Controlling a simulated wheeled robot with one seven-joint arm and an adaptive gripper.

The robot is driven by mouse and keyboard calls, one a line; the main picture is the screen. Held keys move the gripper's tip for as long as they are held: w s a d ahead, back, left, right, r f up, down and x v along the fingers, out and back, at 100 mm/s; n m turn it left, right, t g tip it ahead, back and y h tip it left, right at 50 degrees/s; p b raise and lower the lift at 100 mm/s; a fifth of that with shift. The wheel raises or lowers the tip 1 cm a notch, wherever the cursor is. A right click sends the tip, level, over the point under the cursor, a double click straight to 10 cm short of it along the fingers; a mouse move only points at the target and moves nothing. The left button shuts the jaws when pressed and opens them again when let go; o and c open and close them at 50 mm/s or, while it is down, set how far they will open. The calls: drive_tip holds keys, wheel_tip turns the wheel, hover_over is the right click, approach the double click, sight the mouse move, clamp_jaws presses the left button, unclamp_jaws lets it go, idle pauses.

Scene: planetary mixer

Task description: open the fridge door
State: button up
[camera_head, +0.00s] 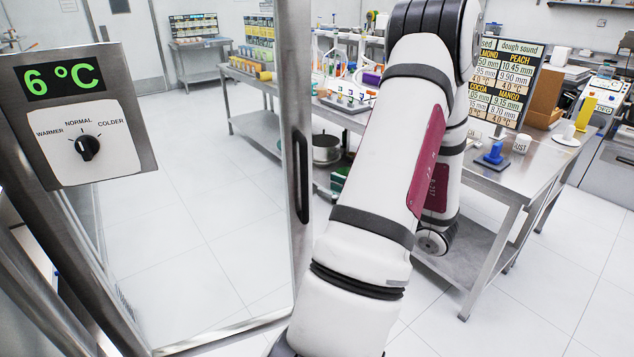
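The fridge door (296,80) is a glass pane in a steel frame, at the left of the head view. It stands swung out from the fridge body (20,190), and the room's floor and benches show through its glass. A black vertical handle (301,178) is on the frame's right side. My white arm rises just right of the door, bends at the top and comes down behind itself. A round dark part of it shows low beside the bench. My gripper's fingers cannot be made out, and nothing is seen touching the handle.
A control panel (77,118) reading 6 °C with a dial is at the left. Open floor (540,300) lies at lower right.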

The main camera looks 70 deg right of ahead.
drive_tip(key=shift+v, duration=1.55)
drive_tip(key=w+a+r+n+g+y, duration=0.3)
drive_tip(key=w+a+n+y, duration=0.45)
drive_tip(key=a, duration=0.35)
drive_tip(key=w+a+r+n+g+y, duration=0.35)
drive_tip(key=w+a+n+y, duration=0.25)
drive_tip(key=w+a+n, duration=0.4)
drive_tip(key=s+a+r+n+g+h, duration=0.2)
drive_tip(key=s+a+r+n+h, duration=0.1)
drive_tip(key=a+n, duration=0.7)
drive_tip(key=s+a+r+n+g+h, duration=0.3)
drive_tip(key=a+n+h, duration=0.2)
drive_tip(key=a+n, duration=0.4)
drive_tip(key=n, duration=0.3)
drive_tip(key=shift+a+g, duration=0.35)
drive_tip(key=shift+a, duration=0.05)
